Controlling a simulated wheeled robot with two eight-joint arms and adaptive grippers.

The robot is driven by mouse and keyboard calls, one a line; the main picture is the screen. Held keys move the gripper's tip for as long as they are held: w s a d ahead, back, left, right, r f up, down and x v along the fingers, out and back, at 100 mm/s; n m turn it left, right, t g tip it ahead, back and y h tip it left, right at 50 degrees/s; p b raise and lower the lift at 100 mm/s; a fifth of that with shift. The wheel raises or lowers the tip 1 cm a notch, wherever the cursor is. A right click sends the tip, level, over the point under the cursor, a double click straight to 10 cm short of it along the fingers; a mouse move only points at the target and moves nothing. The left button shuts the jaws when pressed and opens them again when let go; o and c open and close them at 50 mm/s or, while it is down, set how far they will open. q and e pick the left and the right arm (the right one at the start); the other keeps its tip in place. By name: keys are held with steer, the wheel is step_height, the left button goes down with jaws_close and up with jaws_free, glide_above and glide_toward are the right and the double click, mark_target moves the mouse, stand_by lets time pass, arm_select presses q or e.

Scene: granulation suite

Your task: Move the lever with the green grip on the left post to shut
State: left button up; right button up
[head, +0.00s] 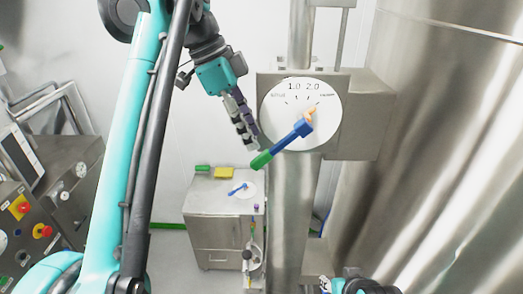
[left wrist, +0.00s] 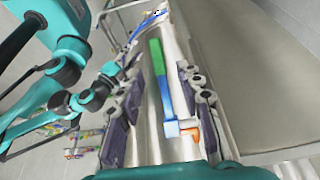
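The lever on the post has a blue arm (head: 293,134) and a green grip (head: 262,160), which points down and left from its pivot. An orange pointer (head: 311,114) sits at the pivot end, toward the upper right of a white marked dial (head: 278,115). My left gripper (head: 250,143) is open just above and left of the green grip. In the left wrist view, the green grip (left wrist: 157,57) and blue arm (left wrist: 167,97) appear between the spread fingers (left wrist: 158,105); I cannot tell whether they touch. My right gripper does not show; only a bit of that arm shows at the bottom edge.
The dial is on a steel box (head: 365,115) on a vertical post (head: 293,195). A large steel vessel (head: 440,150) fills the right. Below is a cabinet (head: 215,233) with a small blue lever (head: 238,189). A panel with red buttons (head: 35,225) stands left.

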mark_target(262, 154)
arm_select(q)
steer(key=x, duration=0.5)
steer(key=shift+s+f, duration=0.1)
steer(key=shift+d+f, duration=0.2)
steer(key=shift+f, duration=0.35)
jaws_close()
